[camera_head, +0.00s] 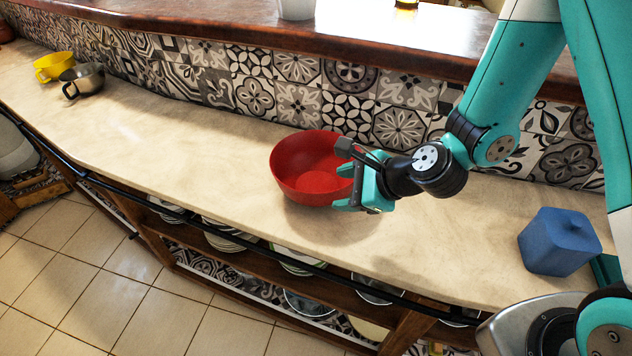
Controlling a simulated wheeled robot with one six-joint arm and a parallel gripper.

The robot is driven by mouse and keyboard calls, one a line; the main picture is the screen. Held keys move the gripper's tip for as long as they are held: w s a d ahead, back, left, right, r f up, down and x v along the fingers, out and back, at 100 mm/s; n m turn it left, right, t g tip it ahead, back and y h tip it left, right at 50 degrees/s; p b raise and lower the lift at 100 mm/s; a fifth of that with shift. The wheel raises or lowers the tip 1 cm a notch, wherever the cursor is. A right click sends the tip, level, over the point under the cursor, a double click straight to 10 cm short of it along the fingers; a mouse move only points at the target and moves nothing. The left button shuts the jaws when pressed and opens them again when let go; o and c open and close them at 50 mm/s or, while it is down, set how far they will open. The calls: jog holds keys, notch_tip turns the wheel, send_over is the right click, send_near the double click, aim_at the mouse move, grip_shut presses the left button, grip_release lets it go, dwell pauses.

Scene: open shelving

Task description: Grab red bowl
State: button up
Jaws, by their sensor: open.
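A red bowl (300,178) stands upright on the pale stone counter, in the middle of the view, and looks empty. My gripper (345,178) is open at the right side of the bowl. One finger appears over the bowl's right rim and the other lower, by its outer right side. The gripper hides part of the bowl's right wall. I cannot tell whether the fingers touch it.
The pale counter (160,135) is clear to the left of the bowl. A yellow cup (52,66) and a metal cup (86,78) stand at the far left. A blue lidded box (558,243) stands at right. A patterned tile wall (300,92) runs behind; dishes sit on shelves below.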

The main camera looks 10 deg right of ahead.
aim_at(317, 190)
jog(key=p+x, duration=0.1)
jog(key=x, duration=0.3)
jog(key=shift+a, duration=0.1)
jog(key=shift+w+p+x, duration=0.15)
jog(key=shift+p+x, duration=0.45)
jog(key=shift+x, duration=0.7)
jog(key=shift+w+p+x, duration=0.15)
jog(key=shift+p+x, duration=0.45)
jog(key=shift+x, duration=0.75)
jog(key=c, duration=1)
grip_shut()
jog(key=shift+r, duration=0.15)
